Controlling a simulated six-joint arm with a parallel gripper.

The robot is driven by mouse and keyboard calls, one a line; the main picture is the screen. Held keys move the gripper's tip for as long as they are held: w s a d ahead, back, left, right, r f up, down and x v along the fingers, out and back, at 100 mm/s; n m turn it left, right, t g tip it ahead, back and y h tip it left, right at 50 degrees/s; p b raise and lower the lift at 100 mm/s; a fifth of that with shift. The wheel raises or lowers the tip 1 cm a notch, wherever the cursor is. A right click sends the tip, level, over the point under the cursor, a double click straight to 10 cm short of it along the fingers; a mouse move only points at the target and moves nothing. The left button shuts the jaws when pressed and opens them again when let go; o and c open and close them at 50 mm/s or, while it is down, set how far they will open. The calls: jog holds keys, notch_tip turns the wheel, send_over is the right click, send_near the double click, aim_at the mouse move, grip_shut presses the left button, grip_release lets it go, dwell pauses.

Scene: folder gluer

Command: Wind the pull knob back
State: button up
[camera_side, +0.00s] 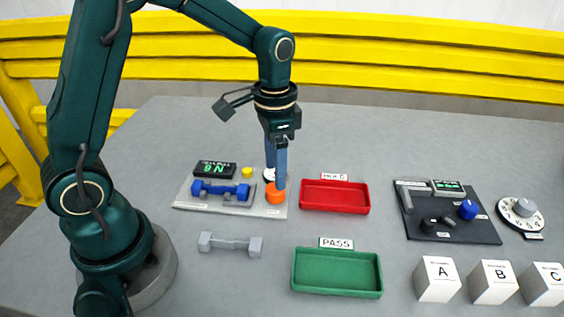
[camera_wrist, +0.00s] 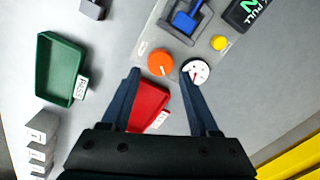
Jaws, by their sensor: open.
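An orange knob (camera_side: 275,195) stands on the front right part of a grey tester plate (camera_side: 190,203). My gripper (camera_side: 275,181) points straight down at the knob, with one fingertip overlapping it in the side view. In the wrist view, the orange knob (camera_wrist: 161,63) shows between and just beyond the tips of my open gripper (camera_wrist: 163,73). The jaws hold nothing, and I cannot tell whether a finger touches the knob. A white dial with a red needle (camera_wrist: 196,72) sits beside the knob, close to one fingertip. A blue dumbbell-shaped piece (camera_side: 220,192) lies on the plate.
The plate also has a green-lit display (camera_side: 214,169) and a yellow button (camera_side: 247,172). A red tray (camera_side: 335,211) is close on the right, a green tray (camera_side: 337,291) nearer the front. A grey dumbbell (camera_side: 229,243) lies in front. A black panel (camera_side: 455,230) is farther right.

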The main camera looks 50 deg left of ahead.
aim_at(275, 194)
jog(key=shift+f, duration=2.4)
grip_shut()
jog(key=n, duration=0.3)
jog(key=shift+n, duration=2.2)
